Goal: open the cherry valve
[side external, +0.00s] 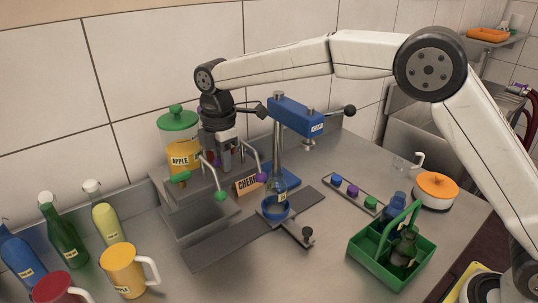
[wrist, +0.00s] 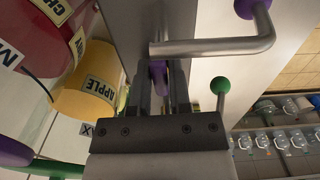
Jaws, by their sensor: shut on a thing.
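The cherry dispenser is mostly hidden behind my gripper in the side view. Its sign (side external: 247,184) stands at the foot, and its dark red tank (wrist: 30,50) shows at the upper left in the wrist view. My gripper (side external: 226,168) points down in front of the dispensers. In the wrist view its fingers (wrist: 160,85) are shut on a small purple part, which appears to be the cherry valve handle (wrist: 158,72). Beside it, a bent metal bar ends in a purple knob (wrist: 250,8); that knob also shows in the side view (side external: 262,177). How far the valve is turned cannot be told.
The yellow apple dispenser (side external: 180,160) stands close at left, with a green valve handle (side external: 180,177) and green knob (side external: 220,196). A blue-topped capping press (side external: 296,115) with a flask (side external: 275,198) stands close at right. Bottles, mugs and a green caddy (side external: 370,256) stand farther out.

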